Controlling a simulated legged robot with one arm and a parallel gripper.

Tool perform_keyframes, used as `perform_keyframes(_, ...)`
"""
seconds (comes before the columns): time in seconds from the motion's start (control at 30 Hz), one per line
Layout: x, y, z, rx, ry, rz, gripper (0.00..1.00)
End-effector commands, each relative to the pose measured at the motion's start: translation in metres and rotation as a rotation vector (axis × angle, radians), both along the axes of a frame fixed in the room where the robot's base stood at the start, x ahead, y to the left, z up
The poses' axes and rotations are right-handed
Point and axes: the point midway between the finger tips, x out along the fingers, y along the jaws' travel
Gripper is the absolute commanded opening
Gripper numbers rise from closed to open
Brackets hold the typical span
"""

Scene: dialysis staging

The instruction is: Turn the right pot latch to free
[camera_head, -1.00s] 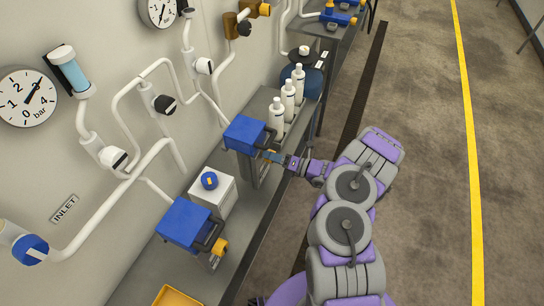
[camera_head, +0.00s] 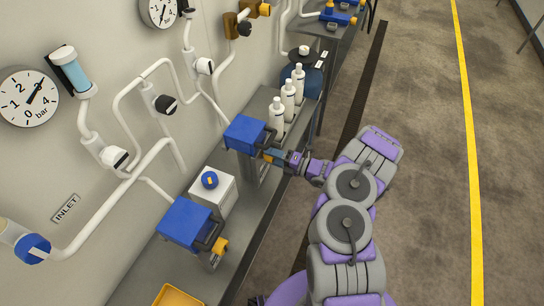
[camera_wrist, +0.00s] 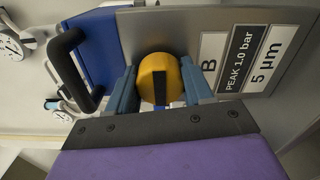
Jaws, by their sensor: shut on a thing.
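The right pot (camera_head: 246,134) has a blue lid with a black handle, and stands on the bench against the wall. Its latch is a round yellow knob (camera_wrist: 158,80) with a black stripe, on the grey plate marked B. In the wrist view my gripper (camera_wrist: 161,92) has one blue-grey finger on each side of the knob and is shut on it. The stripe lies in line with the fingers. In the head view my gripper (camera_head: 270,157) reaches the front of the right pot and hides most of the knob.
A second blue-lidded pot (camera_head: 186,222) with a yellow latch (camera_head: 220,245) stands nearer. A white box (camera_head: 213,192) sits between the pots. White bottles (camera_head: 277,117) stand just beyond the right pot. Pipes and gauges line the wall. The floor to the right is clear.

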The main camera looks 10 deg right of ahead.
Motion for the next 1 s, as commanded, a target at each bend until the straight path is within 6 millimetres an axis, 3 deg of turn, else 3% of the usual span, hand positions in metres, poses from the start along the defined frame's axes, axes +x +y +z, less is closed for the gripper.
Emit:
perform_keyframes(0.2,0.003,-0.004,0.001,-0.002,-0.004,-0.012,0.20)
perform_keyframes(0.23,0.003,-0.004,0.001,-0.002,-0.004,-0.012,0.54)
perform_keyframes(0.47,0.001,-0.002,0.001,-0.002,-0.004,-0.007,0.76)
perform_keyframes(0.77,-0.001,-0.003,0.001,-0.001,-0.003,-0.005,0.76)
perform_keyframes(1.0,-0.020,-0.031,0.002,-0.001,-0.002,-0.009,0.76)
